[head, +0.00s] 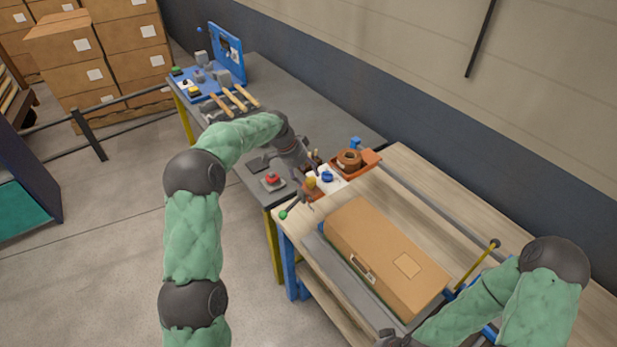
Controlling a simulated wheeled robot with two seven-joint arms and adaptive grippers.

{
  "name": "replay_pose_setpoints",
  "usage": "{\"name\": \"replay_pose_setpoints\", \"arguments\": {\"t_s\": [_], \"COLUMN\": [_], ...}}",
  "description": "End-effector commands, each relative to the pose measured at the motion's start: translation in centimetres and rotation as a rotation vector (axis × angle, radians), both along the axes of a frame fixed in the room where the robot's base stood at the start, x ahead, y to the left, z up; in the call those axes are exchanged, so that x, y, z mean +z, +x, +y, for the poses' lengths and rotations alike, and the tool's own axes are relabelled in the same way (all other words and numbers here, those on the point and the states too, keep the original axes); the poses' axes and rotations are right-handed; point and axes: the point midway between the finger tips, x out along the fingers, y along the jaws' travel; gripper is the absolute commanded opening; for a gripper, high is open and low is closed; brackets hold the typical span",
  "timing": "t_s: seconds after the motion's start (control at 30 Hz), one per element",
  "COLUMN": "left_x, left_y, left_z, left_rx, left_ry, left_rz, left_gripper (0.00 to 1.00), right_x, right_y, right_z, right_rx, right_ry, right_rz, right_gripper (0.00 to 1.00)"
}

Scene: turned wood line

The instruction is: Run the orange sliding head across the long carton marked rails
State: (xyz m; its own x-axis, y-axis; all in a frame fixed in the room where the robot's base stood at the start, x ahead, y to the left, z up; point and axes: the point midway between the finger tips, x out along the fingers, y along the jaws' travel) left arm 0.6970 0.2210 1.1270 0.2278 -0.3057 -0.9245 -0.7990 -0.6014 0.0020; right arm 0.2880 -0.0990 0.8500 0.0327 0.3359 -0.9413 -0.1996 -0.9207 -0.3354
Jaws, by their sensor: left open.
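The long brown carton (375,240) lies on the wooden-topped bench, with a pale label on top and a small dark-edged mark on its near side. Its lettering is too small to read. The orange sliding head (371,160) stands at the carton's far left end, carrying a brown roll (349,160) and a white plate with a blue knob (327,177). My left gripper (307,190) is open at the near side of this head, close to a green-tipped lever (284,214); whether they touch I cannot tell. My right gripper (388,340) is mostly cut off at the bottom edge.
A grey rail (440,209) runs along the carton's far side to a yellow rod (473,267). A grey table (320,118) at the back left holds a red button (272,180), wooden sticks (235,98) and a blue panel (227,52). Stacked cartons (128,45) stand beyond.

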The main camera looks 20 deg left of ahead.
Motion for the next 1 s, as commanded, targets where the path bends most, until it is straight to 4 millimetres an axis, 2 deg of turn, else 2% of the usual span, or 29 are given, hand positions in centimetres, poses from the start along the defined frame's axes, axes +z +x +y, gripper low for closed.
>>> {"name": "replay_pose_setpoints", "arguments": {"t_s": [0.1, 0.23, 0.6, 0.67, 0.8, 0.83, 1.0], "left_x": [-1.5, -2.4, -2.9, -2.9, -2.9, -2.9, -2.9], "left_y": [0.3, 0.6, 0.7, 0.7, 0.7, 0.7, 0.7], "left_z": [-0.5, -0.8, -0.9, -1.0, -0.9, -0.9, -1.0], "left_rx": [0.0, 0.001, 0.001, 0.001, 0.001, 0.001, 0.001], "left_ry": [0.0, 0.0, 0.0, 0.0, 0.0, 0.0, 0.0], "left_rz": [0.001, 0.0, -0.001, 0.0, 0.0, 0.0, 0.0], "left_gripper": [0.59, 0.59, 0.59, 0.45, 0.06, 0.0, 0.0], "right_x": [0.0, 0.1, 0.1, 0.1, 0.1, 0.1, 0.0], "right_y": [0.0, 0.0, 0.0, 0.0, 0.0, 0.0, 0.0], "right_z": [0.0, 0.0, 0.0, 0.0, 0.0, 0.0, 0.0], "right_rx": [0.0, 0.0, 0.0, 0.0, 0.0, 0.0, 0.0], "right_ry": [0.0, 0.0, 0.0, 0.0, 0.0, 0.0, 0.0], "right_rz": [0.001, 0.001, 0.0, 0.0, 0.0, 0.0, 0.0], "right_gripper": [0.0, 0.0, 0.0, 0.0, 0.0, 0.0, 0.0]}}
